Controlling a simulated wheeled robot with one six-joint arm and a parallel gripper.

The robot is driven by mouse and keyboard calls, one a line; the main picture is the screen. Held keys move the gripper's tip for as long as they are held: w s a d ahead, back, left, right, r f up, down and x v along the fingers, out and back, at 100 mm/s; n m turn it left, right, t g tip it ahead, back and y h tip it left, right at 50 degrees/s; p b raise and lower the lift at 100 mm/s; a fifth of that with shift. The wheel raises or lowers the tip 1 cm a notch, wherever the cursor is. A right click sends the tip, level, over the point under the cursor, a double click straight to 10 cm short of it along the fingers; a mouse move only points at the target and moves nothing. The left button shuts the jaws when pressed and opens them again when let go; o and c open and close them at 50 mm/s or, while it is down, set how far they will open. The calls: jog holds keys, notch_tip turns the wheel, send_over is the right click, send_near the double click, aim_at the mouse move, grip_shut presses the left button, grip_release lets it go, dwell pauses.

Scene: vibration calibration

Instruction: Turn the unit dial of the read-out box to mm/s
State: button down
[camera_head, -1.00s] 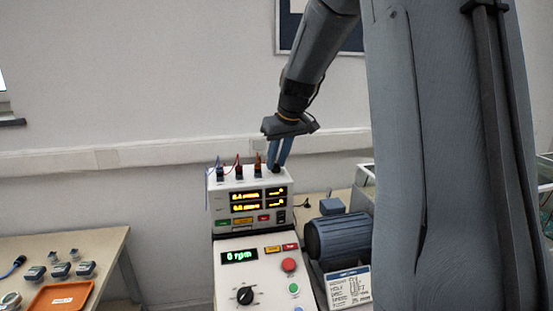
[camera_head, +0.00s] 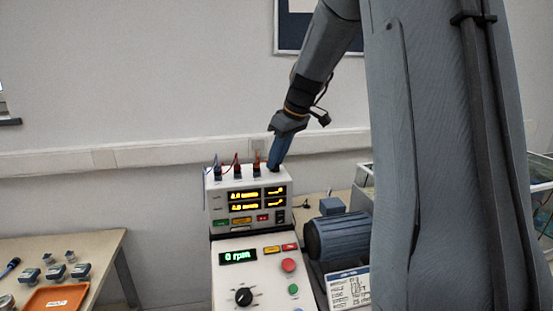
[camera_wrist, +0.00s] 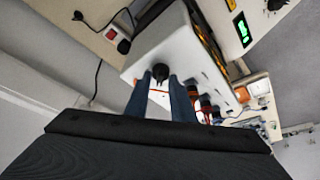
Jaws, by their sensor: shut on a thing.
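The read-out box (camera_head: 230,188) is white, with yellow digits on dark displays, and stands on top of the control panel. Its dark unit dial (camera_wrist: 160,71) is on the box's top face, at the right end in the head view. My gripper (camera_head: 276,164) points down at the dial from above. In the wrist view, the two blue fingers of my gripper (camera_wrist: 160,88) are on either side of the dial, shut on it. In the head view the fingers largely hide the dial, and its setting cannot be read. The unit text on the displays is too small to read surely.
Several plugs with coloured leads (camera_head: 237,172) stand on the box's top, left of my gripper. The control panel (camera_head: 262,275) with a 0 rpm display is below, and a motor (camera_head: 338,239) is right of it. A table with an orange tray (camera_head: 56,298) is at left.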

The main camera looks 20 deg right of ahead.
jog(key=c, duration=1.5)
grip_release()
jog(key=shift+c, duration=0.2)
jog(key=b+v, duration=0.2)
jog(key=v, duration=0.5)
jog(key=shift+r, duration=0.35)
jog(key=shift+s+d, duration=0.15)
jog(key=shift+s, duration=0.05)
